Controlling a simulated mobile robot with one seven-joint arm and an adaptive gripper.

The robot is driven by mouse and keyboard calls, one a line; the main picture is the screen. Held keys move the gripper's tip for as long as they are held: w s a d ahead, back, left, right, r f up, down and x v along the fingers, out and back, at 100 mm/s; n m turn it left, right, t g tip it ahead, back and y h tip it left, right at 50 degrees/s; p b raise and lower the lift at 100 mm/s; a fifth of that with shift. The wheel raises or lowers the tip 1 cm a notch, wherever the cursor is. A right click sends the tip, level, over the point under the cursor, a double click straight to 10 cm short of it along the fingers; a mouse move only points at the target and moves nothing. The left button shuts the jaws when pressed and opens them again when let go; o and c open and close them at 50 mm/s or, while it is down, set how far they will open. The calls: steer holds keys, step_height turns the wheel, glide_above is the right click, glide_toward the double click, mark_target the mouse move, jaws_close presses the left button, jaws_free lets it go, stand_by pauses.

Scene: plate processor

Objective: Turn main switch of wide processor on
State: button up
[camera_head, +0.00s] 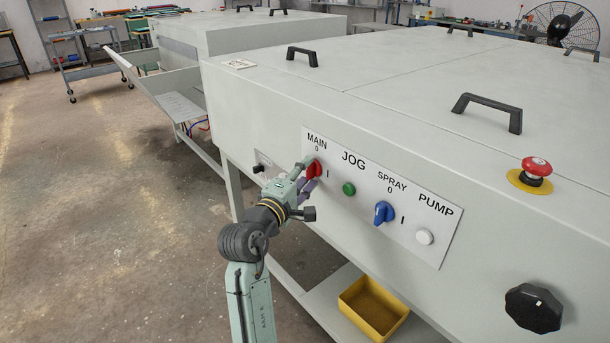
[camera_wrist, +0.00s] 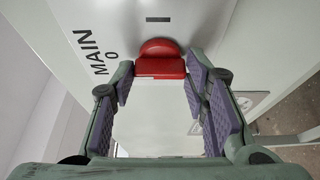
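The red main switch (camera_head: 314,171) sits on the white control panel of the wide processor, under the label MAIN and a 0, with an I mark to its right. Its handle looks upright, in line with the 0. My gripper (camera_head: 308,174) is at the switch, partly hiding its left side. In the wrist view the red switch (camera_wrist: 160,62) lies between the tips of my gripper (camera_wrist: 160,67). The fingers are apart, one on each side of the handle's ends. A small gap shows at the left fingertip; contact at the right one cannot be told.
Right of the switch are a green JOG button (camera_head: 349,189), a blue SPRAY switch (camera_head: 384,213) and a white PUMP button (camera_head: 425,236). A red emergency button (camera_head: 537,167) and a black knob (camera_head: 533,308) are farther right. A yellow bin (camera_head: 373,305) stands below.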

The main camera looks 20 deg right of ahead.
steer(key=c, duration=0.5)
